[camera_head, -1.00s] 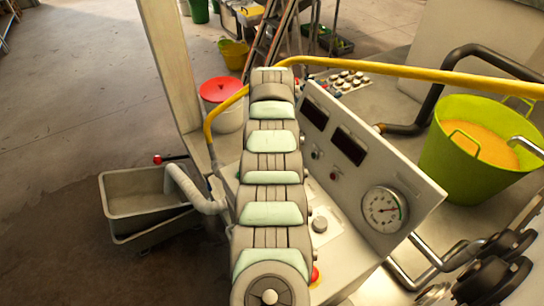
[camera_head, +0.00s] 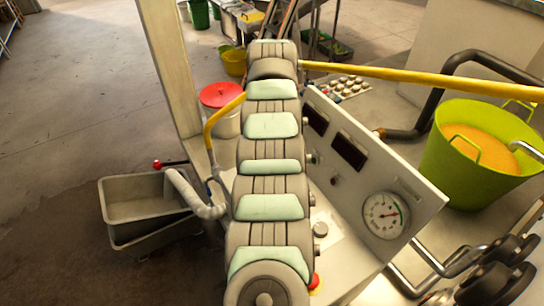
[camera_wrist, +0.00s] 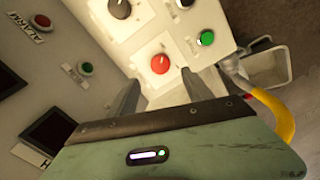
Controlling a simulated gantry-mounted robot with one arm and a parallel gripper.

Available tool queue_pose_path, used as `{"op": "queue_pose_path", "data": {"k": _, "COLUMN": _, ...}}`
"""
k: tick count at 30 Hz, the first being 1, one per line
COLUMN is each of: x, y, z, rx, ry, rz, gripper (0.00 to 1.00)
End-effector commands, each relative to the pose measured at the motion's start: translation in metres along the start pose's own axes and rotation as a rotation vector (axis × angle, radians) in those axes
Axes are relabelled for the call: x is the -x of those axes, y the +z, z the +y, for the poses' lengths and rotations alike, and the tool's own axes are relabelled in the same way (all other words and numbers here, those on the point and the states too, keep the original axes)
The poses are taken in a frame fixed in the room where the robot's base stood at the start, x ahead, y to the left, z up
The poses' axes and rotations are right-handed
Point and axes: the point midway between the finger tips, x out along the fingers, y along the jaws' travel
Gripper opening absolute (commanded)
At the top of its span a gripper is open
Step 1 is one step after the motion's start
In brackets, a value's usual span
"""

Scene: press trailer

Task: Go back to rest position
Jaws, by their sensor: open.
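My gripper (camera_wrist: 162,92) shows in the wrist view with its two dark fingers apart and nothing between them. Past the fingertips is a pale control panel (camera_wrist: 182,48) with a red button (camera_wrist: 160,64), a green button (camera_wrist: 207,38) and dark knobs. I cannot tell the exact gap from the fingers to the panel. In the head view my arm stretches away over the control console (camera_head: 388,178) and hides part of it. My gripper is hidden there behind the arm.
A yellow rail (camera_head: 430,78) crosses behind my arm. A round gauge (camera_head: 385,212) is on the console. A green tub (camera_head: 465,185) of orange material stands right, grey bins (camera_head: 118,219) left, and a red-lidded bucket (camera_head: 221,95) behind. Open floor lies at the far left.

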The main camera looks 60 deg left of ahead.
Motion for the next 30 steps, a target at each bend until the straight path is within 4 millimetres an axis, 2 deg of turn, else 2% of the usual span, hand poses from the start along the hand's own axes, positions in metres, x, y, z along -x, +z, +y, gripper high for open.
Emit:
{"op": "queue_pose_path", "data": {"k": 3, "x": 0.021, "y": -0.001, "z": -0.001, "rx": 0.002, "ry": 0.003, "rz": 0.001, "gripper": 0.59}}
{"op": "queue_pose_path", "data": {"k": 6, "x": 0.03, "y": 0.0, "z": 0.0, "rx": 0.001, "ry": 0.001, "rz": 0.001, "gripper": 0.59}}
{"op": "queue_pose_path", "data": {"k": 25, "x": 0.033, "y": 0.0, "z": -0.001, "rx": 0.001, "ry": 0.0, "rz": 0.0, "gripper": 0.59}}
{"op": "queue_pose_path", "data": {"k": 30, "x": 0.058, "y": 0.0, "z": -0.001, "rx": 0.001, "ry": 0.0, "rz": 0.0, "gripper": 0.59}}
